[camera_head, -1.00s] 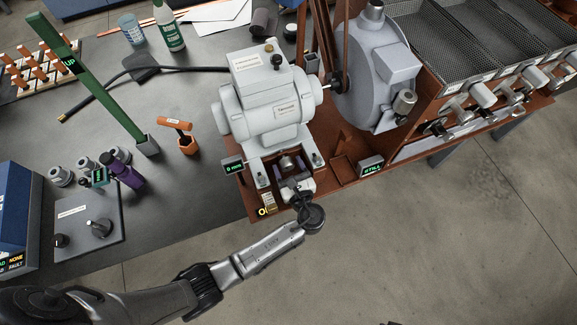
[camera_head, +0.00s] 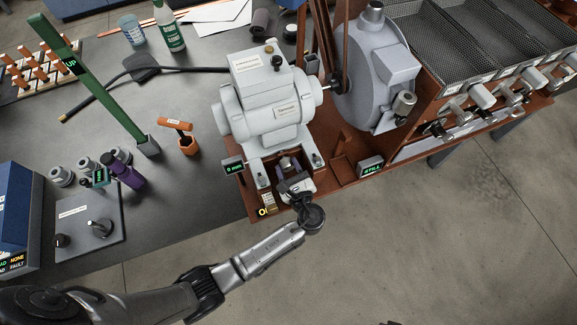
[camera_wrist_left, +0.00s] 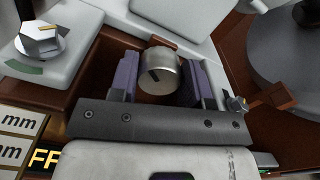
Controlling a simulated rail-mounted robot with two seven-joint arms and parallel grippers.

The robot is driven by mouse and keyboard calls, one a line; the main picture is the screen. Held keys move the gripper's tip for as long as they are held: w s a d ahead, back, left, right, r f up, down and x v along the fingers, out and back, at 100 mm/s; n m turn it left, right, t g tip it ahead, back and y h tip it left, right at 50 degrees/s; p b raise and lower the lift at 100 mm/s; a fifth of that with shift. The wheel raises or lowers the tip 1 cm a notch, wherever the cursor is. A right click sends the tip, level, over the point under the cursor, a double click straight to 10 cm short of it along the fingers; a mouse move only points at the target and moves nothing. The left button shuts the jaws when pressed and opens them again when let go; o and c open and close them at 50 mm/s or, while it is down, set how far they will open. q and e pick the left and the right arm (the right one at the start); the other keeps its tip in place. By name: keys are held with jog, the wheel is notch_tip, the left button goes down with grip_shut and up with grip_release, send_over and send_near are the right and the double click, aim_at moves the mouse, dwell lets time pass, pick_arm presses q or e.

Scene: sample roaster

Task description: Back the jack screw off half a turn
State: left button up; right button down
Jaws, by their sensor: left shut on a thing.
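The jack screw (camera_wrist_left: 160,72) shows in the left wrist view as a round metal knob with a dark mark on its face. My left gripper (camera_wrist_left: 158,82) is shut on it, with a purple-grey finger on each side. In the head view the left gripper (camera_head: 288,170) reaches to the front of the motor base, and the wrist covers most of the screw. The grey motor (camera_head: 265,110) stands just behind. A small display (camera_head: 234,169) at the left of the base reads 0 mm. My right gripper is not in view.
A hex bolt head (camera_wrist_left: 38,40) sits left of the fingers on the base. A display reading STILL (camera_head: 371,167) stands to the right. A green post (camera_head: 95,85), an orange-handled tool (camera_head: 176,124) and a purple tool (camera_head: 125,172) are on the bench at left.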

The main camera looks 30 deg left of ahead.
pick_arm(q)
jog(key=shift+n, duration=1.1)
jog(key=shift+n+b, duration=0.3)
jog(key=shift+n, duration=0.7)
jog(key=o, duration=0.8)
jog(key=shift+o, duration=0.6)
jog(key=shift+s, duration=0.1)
jog(key=p+v, duration=0.1)
jog(key=v, duration=1.2)
jog(key=shift+s+d, duration=0.25)
jog(key=shift+d, duration=0.05)
